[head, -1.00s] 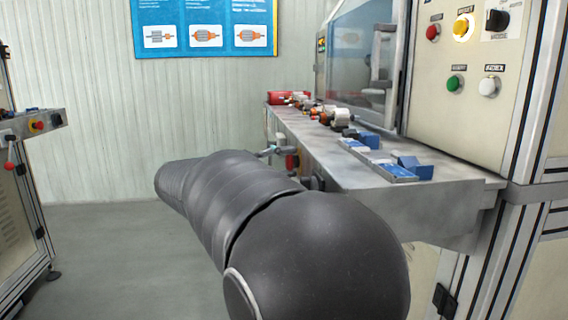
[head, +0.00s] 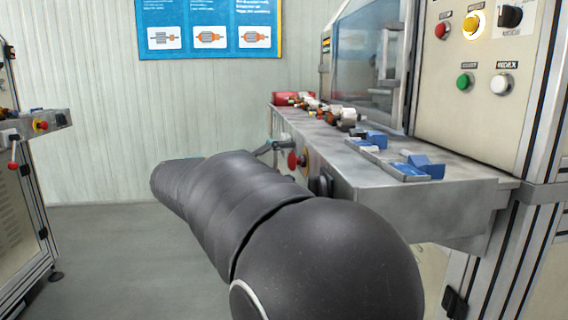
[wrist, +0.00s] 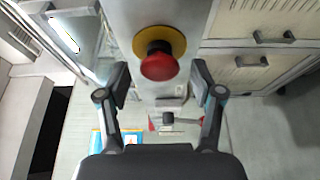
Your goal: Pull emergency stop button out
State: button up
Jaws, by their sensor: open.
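The emergency stop button is a red mushroom head (wrist: 158,68) on a dark stem over a round yellow plate (wrist: 160,40) in the wrist view. In the head view the red button (head: 292,160) stands out from the front face of the workbench on the right. My gripper (wrist: 160,76) is open, with one finger to the left and one to the right of the button. The fingers look apart from it. In the head view only a small part of my gripper (head: 270,147) shows beyond my dark arm, which hides the rest.
The grey workbench (head: 470,183) carries blue fixtures (head: 376,139) and several armatures. A control panel (head: 450,125) with coloured buttons rises at right. Another machine with its own red button (head: 40,125) stands at left. The floor (head: 110,240) between is clear.

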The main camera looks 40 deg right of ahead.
jog(key=w+a, duration=0.2)
jog(key=a, duration=0.9)
jog(key=shift+a, duration=0.35)
jog(key=s+a+f+n+t+y, duration=0.1)
jog(key=a+f+n+t+y, duration=0.3)
jog(key=f, duration=0.6)
jog(key=s+a+f+n+y, duration=0.1)
jog(key=f+y, duration=0.4)
jog(key=f, duration=0.6)
jog(key=s+a+f+m+t+y, duration=0.3)
jog(key=s+a+y, duration=0.5)
jog(key=s, duration=0.6)
jog(key=shift+s+a+f+t+y, duration=0.25)
jog(key=shift+a+f+t+y, duration=0.15)
jog(key=shift+a+f+t, duration=0.25)
